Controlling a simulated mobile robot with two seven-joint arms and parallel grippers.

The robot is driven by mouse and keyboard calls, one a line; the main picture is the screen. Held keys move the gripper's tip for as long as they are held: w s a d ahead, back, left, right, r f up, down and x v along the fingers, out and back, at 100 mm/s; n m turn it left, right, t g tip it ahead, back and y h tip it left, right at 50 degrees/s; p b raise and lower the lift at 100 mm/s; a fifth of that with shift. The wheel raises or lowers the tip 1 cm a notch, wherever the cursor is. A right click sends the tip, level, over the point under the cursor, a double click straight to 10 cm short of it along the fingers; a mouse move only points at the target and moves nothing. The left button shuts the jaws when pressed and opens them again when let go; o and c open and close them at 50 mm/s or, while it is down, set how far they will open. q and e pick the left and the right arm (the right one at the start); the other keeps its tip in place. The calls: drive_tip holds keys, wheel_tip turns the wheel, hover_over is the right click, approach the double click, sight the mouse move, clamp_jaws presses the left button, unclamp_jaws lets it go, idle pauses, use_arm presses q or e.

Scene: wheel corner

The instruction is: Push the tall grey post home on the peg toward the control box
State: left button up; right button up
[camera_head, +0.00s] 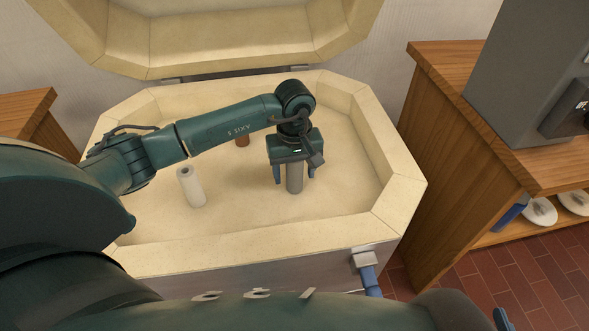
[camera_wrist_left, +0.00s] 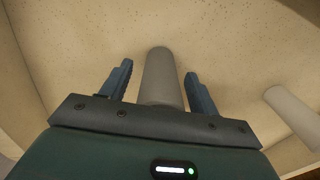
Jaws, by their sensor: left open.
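The tall grey post (camera_head: 295,185) stands upright inside the cream-lined kiln, right of its middle. My left gripper (camera_head: 294,174) is above it, pointing down, with its fingers on either side of the post. In the left wrist view the grey post (camera_wrist_left: 160,72) lies between the two open fingers of my left gripper (camera_wrist_left: 158,71), with a gap on each side. No peg shows, and the post's top is hidden by the gripper in the head view. I cannot tell for sure which thing is the control box. My right gripper is not in view.
A whitish post (camera_head: 190,187) stands to the left in the kiln and also shows in the left wrist view (camera_wrist_left: 295,115). A grey machine (camera_head: 535,65) stands at the right.

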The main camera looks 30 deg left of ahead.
use_arm(q)
wheel_tip(320, 180, up, 13)
drive_tip(key=p, duration=0.1)
drive_tip(key=shift+r, duration=0.15)
